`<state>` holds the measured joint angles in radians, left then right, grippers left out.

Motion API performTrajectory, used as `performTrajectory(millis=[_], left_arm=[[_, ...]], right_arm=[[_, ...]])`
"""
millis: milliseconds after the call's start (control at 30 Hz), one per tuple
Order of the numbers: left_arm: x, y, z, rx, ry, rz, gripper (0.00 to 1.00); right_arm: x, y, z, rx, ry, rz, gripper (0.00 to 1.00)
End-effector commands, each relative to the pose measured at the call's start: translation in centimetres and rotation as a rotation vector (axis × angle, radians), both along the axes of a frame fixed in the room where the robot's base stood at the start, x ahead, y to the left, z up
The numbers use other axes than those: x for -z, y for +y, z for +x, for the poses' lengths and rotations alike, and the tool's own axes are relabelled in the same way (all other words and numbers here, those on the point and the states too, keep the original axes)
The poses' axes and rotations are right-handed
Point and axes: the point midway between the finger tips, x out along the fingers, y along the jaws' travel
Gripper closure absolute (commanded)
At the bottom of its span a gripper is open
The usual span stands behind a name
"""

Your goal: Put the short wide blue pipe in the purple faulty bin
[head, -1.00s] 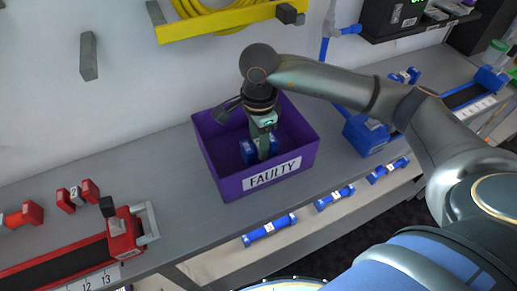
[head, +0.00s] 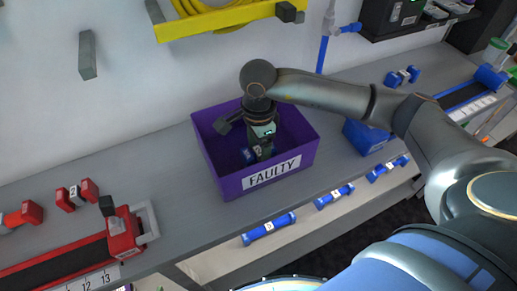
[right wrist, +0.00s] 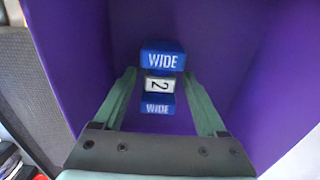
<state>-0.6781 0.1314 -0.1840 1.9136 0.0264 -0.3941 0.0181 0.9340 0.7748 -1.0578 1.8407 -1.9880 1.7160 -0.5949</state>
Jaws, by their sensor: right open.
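The short wide blue pipe (right wrist: 162,56) has blue ends marked "WIDE" and a white middle marked "2". It is inside the purple faulty bin (head: 233,187), which has a white "FAULTY" label on its front. In the head view, part of the pipe (head: 249,156) shows beside my right gripper (head: 262,155), which points down into the bin. In the right wrist view, the open fingers of my right gripper (right wrist: 159,84) are on either side of the pipe. Whether the pipe touches the bin floor is hard to tell. My left gripper is not in view.
Several other blue pipes, including one near the front edge (head: 269,229), lie along the bench front. Red parts and a red clamp (head: 124,236) are at the left. A blue block (head: 365,136) stands right of the bin. A yellow hose tray (head: 215,22) hangs on the wall.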

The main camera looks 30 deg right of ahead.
Motion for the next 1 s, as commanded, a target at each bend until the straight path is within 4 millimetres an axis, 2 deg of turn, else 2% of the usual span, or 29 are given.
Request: performTrajectory(millis=[233, 700, 833, 1000], left_arm=[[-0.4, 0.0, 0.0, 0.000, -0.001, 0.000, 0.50], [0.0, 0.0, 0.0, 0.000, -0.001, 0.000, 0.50], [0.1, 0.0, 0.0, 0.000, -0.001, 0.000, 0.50], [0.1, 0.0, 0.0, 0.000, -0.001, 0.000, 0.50]], right_arm=[[-0.8, 0.0, 0.1, 0.000, -0.003, 0.001, 0.26], [-10.1, 0.0, 0.1, 0.000, -0.004, 0.002, 0.26], [-11.6, 0.0, 0.1, 0.000, -0.002, 0.000, 0.26], [-12.3, 0.0, 0.0, 0.000, 0.000, 0.000, 0.26]])
